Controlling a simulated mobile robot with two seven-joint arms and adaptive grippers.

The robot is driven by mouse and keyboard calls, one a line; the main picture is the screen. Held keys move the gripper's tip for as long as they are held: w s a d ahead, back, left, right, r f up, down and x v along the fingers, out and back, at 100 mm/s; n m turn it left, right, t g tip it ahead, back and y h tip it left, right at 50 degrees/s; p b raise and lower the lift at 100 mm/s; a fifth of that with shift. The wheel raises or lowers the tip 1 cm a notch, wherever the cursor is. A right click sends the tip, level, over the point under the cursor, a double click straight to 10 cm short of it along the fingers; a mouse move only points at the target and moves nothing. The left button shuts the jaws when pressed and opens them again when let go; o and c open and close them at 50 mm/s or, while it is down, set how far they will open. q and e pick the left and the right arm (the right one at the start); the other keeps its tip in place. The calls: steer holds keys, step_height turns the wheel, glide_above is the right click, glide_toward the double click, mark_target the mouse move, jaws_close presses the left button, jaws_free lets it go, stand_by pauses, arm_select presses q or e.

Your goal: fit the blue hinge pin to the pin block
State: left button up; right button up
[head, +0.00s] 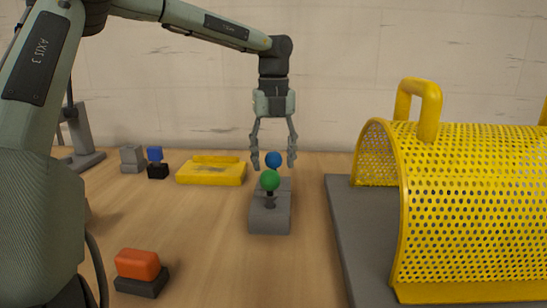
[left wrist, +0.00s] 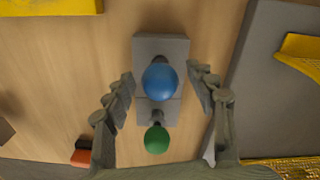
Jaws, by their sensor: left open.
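The grey pin block (head: 270,220) stands on the wooden table, and it also shows in the left wrist view (left wrist: 173,44). The blue-headed hinge pin (head: 273,159) is upright at the block's far half. Its round head (left wrist: 160,82) hides most of its shaft and foot, so I cannot tell how deep it sits. A green-headed pin (head: 270,180) stands upright in the near half. My left gripper (head: 273,163) points down, open, with its fingertips on either side of the blue head, apart from it. My right gripper is not in view.
A yellow perforated guard (head: 470,205) on a dark grey base (head: 350,230) stands to the right. A yellow tray (head: 212,178), a blue-topped black block (head: 157,170) and a grey block (head: 132,159) lie to the left. An orange-topped piece (head: 138,264) is nearer.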

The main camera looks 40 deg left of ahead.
arm_select(q)
step_height(320, 180, up, 12)
stand_by(0.6)
stand_by(0.5)
